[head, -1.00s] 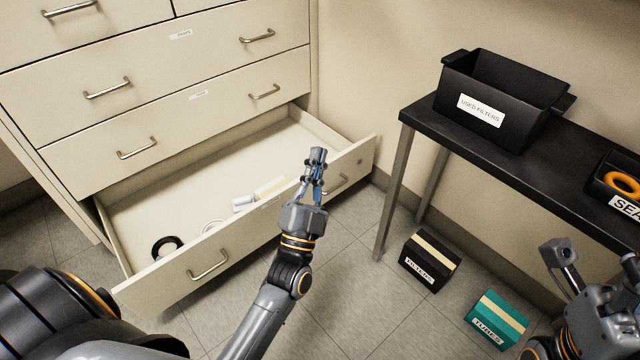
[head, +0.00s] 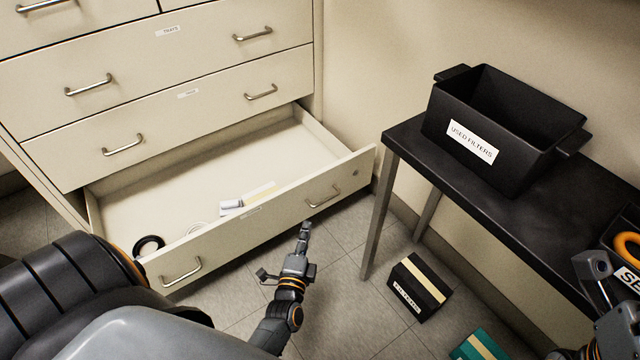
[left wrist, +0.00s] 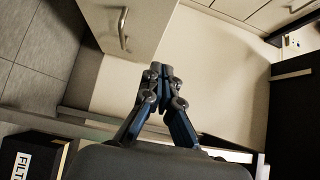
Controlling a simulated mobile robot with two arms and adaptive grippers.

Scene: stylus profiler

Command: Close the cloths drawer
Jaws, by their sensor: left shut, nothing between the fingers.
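The bottom drawer (head: 225,245) of the cream cabinet stands pulled well out; its small front label is too blurred to read. It has two metal handles, one at the left (head: 182,272) and one at the right (head: 322,197). Inside lie a black ring (head: 149,245), a pale ring and small white and yellowish items (head: 231,205). My left gripper (head: 305,230) is shut and empty, in front of the drawer front near the right handle, apparently not touching it. Its closed fingers show in the left wrist view (left wrist: 161,78). My right gripper (head: 597,268) is partly visible at the right edge.
The drawers above (head: 160,125) are shut. At right is a dark table (head: 410,145) with a "USED FILTERS" bin (head: 500,130). A black filters box (head: 418,287) and a green box (head: 480,347) sit on the floor. Floor between drawer and table is partly clear.

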